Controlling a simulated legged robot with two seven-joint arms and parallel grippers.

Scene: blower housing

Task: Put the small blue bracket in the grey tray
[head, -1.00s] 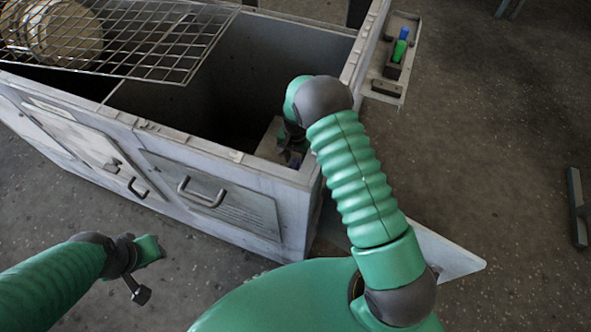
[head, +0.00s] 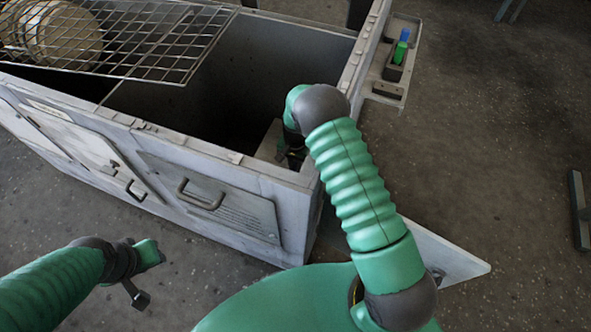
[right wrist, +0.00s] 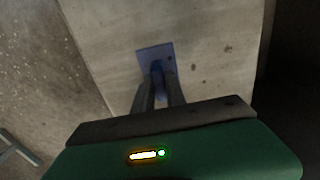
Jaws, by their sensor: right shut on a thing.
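The small blue bracket (right wrist: 155,57) shows in the right wrist view as a flat blue plate against a pale grey, spotted surface. My right gripper (right wrist: 159,82) is shut on it; the fingers hide its lower part. In the head view my right gripper (head: 293,157) reaches down inside the near right corner of the open housing, and the bracket cannot be made out there. The grey tray (head: 388,89) is at the housing's right outer side, holding green and blue items. My left gripper (head: 146,274) is outside the housing at lower left; its jaw state is unclear.
The grey housing (head: 225,157) has raised walls around a dark interior. A wire grille (head: 150,40) with a round beige part (head: 65,35) beneath it covers its left side. Handles (head: 200,197) stick out from the front. Floor on the right is mostly clear.

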